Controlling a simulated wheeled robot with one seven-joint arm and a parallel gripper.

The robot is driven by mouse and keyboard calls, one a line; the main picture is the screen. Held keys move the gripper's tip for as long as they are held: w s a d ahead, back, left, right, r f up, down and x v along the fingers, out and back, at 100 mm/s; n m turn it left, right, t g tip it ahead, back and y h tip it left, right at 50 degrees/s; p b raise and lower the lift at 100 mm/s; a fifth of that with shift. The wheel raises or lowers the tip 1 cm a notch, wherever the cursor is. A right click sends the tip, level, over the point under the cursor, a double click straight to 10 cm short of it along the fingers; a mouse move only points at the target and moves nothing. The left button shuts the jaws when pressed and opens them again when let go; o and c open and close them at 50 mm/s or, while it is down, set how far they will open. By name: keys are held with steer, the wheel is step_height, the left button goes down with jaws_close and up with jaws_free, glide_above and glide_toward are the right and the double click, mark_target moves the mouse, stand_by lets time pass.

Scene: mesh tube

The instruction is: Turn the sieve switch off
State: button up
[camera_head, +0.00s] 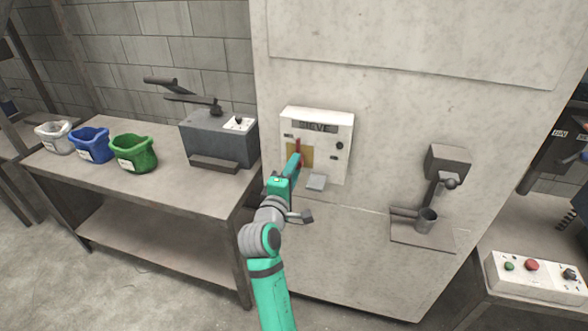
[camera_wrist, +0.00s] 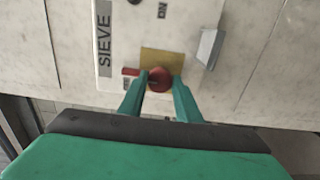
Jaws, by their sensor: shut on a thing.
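The sieve panel (camera_head: 318,117) is a white box labelled SIEVE on the large pale cabinet. It also shows in the wrist view (camera_wrist: 104,60), turned on its side. Its switch is a round red knob with a red lever (camera_head: 298,147), mounted on a yellow plate (camera_wrist: 160,57). The lever points roughly up in the head view and left in the wrist view (camera_wrist: 130,71). My gripper (camera_head: 295,162) reaches the switch from below. Its green fingers (camera_wrist: 160,84) are shut on the red knob, one on each side. The fingers partly hide the knob.
A table (camera_head: 182,192) at left holds white, blue and green bags and a grey machine (camera_head: 218,140). A button box (camera_head: 533,277) is at lower right.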

steer(key=shift+a, duration=0.1)
stand_by(0.3)
steer(key=o, duration=1.1)
steer(key=shift+c, duration=0.2)
steer(key=shift+s, duration=0.1)
steer(key=v, duration=1)
steer(key=shift+s, duration=0.3)
steer(key=shift+a, duration=0.1)
